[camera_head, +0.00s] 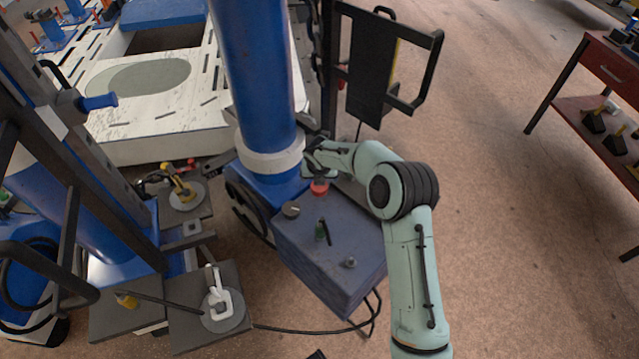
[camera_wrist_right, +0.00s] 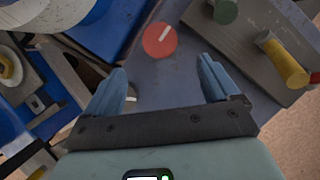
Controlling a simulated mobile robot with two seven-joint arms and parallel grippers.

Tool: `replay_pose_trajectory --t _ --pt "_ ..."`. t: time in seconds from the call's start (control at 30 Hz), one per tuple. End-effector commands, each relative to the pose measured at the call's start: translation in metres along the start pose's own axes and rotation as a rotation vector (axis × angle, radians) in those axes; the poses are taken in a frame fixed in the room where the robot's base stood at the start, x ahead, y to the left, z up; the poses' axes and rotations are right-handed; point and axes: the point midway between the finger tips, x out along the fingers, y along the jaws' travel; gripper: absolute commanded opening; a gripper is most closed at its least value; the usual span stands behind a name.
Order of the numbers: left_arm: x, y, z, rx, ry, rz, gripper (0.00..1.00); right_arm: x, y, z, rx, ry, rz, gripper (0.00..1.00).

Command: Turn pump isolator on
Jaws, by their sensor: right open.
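A blue-grey control box (camera_head: 330,255) stands below the blue column. On its top are a red knob (camera_head: 320,187), a dark round knob (camera_head: 291,209), a green control with a dark lever (camera_head: 321,232) and a silver knob (camera_head: 350,262). No readable label shows which is the pump isolator. In the right wrist view a red round knob (camera_wrist_right: 160,40) with a white pointer line lies just beyond the fingertips of my right gripper (camera_wrist_right: 163,75). The gripper is open and empty, its blue fingers apart. In the head view my right wrist mostly hides it. My left gripper is not in view.
A green knob (camera_wrist_right: 225,11) and a yellow handle (camera_wrist_right: 284,62) are right of the red knob in the wrist view. The blue column (camera_head: 257,80) rises close behind the box. A black frame (camera_head: 372,65) stands behind. Floor at right is clear up to a red bench (camera_head: 605,65).

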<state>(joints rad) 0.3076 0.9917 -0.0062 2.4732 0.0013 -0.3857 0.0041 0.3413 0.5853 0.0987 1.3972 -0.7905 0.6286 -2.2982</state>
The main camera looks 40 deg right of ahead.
Motion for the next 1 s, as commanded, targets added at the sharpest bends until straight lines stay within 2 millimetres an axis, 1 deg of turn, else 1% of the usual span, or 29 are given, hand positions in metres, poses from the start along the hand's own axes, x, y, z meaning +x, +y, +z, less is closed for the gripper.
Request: replay_pose_trajectory --t 0.03,0.3,0.4,0.5,0.7,0.97,1.0 --pt "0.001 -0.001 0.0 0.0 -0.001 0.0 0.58 0.013 -0.001 -0.001 0.0 0.003 -0.002 0.89" --pt "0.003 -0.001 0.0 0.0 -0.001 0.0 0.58 0.07 0.0 -0.002 0.002 0.003 -0.001 0.89" --pt "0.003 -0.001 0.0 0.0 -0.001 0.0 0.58 0.087 -0.001 -0.001 0.002 0.001 -0.001 0.89" --pt "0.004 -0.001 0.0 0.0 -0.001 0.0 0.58 0.099 0.0 -0.001 0.002 0.001 -0.001 0.89" --pt "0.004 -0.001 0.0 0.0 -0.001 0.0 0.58 0.11 0.0 0.0 0.002 -0.001 0.0 0.89" --pt "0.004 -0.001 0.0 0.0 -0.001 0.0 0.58 0.11 0.0 0.0 0.002 0.0 0.0 0.89" --pt "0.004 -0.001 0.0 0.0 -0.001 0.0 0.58 0.11 0.0 0.0 0.002 0.0 0.0 0.76"
